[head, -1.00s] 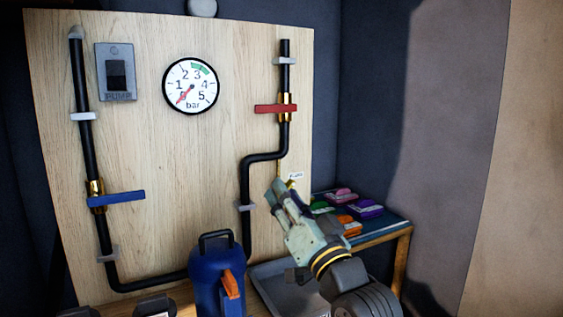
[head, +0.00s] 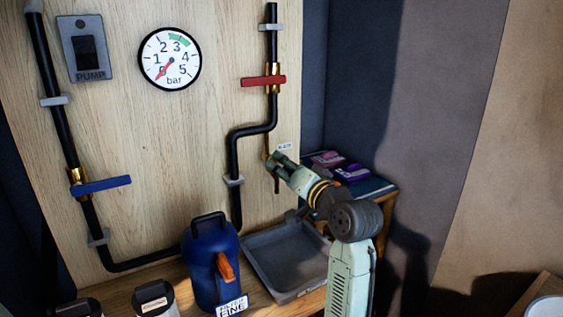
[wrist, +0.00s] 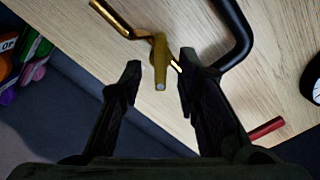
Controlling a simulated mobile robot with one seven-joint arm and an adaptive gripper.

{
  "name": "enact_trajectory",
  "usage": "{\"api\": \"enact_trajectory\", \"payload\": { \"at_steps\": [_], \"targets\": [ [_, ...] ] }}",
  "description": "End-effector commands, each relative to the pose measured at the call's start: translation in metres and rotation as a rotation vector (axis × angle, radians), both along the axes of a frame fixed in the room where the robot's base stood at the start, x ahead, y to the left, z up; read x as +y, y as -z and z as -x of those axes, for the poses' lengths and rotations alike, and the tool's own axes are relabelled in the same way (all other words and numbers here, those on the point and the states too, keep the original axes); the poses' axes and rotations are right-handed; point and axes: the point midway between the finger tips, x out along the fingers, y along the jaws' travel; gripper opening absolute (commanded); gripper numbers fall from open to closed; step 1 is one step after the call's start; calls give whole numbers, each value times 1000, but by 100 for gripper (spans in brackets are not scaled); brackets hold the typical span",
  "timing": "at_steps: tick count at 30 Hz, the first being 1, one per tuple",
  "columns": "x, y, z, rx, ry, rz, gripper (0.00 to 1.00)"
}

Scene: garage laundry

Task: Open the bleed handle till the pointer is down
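The yellow bleed handle (wrist: 160,62) sits on a thin brass pipe in the wrist view, its end pointing toward me. My gripper (wrist: 160,70) is open, one finger on each side of the handle, with gaps visible. The round gauge (head: 169,58) has a red pointer (head: 163,71) aimed to the lower left, near the 0 end of the scale.
A red valve handle (head: 264,81) and a blue valve handle (head: 101,185) sit across black pipes. A pump switch (head: 87,48) is at upper left. A blue jug (head: 211,262) and a grey tray (head: 258,267) stand below; coloured packs (head: 352,172) lie on the right shelf.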

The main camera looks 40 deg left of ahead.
Motion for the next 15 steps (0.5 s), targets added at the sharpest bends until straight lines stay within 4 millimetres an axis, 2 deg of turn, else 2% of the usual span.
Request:
{"api": "enact_trajectory", "payload": {
  "at_steps": [4,12,15],
  "targets": [
    [8,0,-3,0,0,0,30],
    [9,0,-3,-1,1,0,30],
    [9,0,-3,-1,1,0,23]
  ]
}}
